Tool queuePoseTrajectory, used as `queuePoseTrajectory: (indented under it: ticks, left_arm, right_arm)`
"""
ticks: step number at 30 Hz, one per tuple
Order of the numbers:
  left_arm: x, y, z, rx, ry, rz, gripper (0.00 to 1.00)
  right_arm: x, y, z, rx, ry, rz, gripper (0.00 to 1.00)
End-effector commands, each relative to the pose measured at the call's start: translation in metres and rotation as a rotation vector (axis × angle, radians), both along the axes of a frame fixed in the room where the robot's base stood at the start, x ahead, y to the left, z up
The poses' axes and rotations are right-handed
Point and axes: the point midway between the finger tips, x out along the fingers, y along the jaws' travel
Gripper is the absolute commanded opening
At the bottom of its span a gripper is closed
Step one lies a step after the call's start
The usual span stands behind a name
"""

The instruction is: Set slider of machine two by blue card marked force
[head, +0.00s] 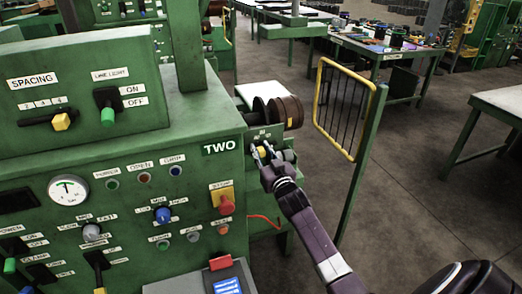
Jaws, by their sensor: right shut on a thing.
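Machine two is the green cabinet with the TWO sign (222,148). My right gripper (263,152) is at its right end, beside the dark rollers, with its fingers shut on a small yellow knob (263,151). The fingers partly cover the knob and its track. A small pale label plate (263,134) sits just above; its marks are too small to read. A blue card (228,286) with white lines lies on a grey panel at the bottom, below a red clip (220,263); its text is unreadable. My left gripper is not in view.
The front also carries a SPACING slider with a yellow knob (61,121), a green LINE LIGHT switch (108,115), a gauge (69,189) and a red stop button (226,205). A yellow-framed guard (344,108) stands right of my gripper.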

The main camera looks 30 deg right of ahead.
Motion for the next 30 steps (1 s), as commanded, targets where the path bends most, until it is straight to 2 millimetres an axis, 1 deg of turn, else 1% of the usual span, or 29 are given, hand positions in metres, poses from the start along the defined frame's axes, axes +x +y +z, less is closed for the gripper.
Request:
queuePoseTrajectory:
  ticks: [6, 13, 14, 17, 26, 30]
  left_arm:
    - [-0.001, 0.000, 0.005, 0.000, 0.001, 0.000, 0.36]
    - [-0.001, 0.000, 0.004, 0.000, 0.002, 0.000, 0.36]
    - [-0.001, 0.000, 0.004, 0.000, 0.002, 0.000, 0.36]
    - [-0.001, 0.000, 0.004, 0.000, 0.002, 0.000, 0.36]
    - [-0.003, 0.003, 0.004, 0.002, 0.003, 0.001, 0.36]
    - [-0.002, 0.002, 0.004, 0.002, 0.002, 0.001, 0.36]
  right_arm:
    - [-0.005, -0.020, 0.000, -0.001, 0.002, -0.002, 0.00]
    - [-0.005, -0.020, -0.001, 0.000, 0.001, -0.002, 0.00]
    - [-0.005, -0.020, -0.001, 0.000, 0.001, -0.002, 0.25]
    - [-0.005, -0.020, -0.001, 0.000, 0.001, -0.001, 0.36]
    - [-0.006, -0.019, -0.001, 0.000, 0.001, -0.001, 0.36]
    - [-0.015, -0.017, -0.001, 0.001, 0.001, 0.000, 0.36]
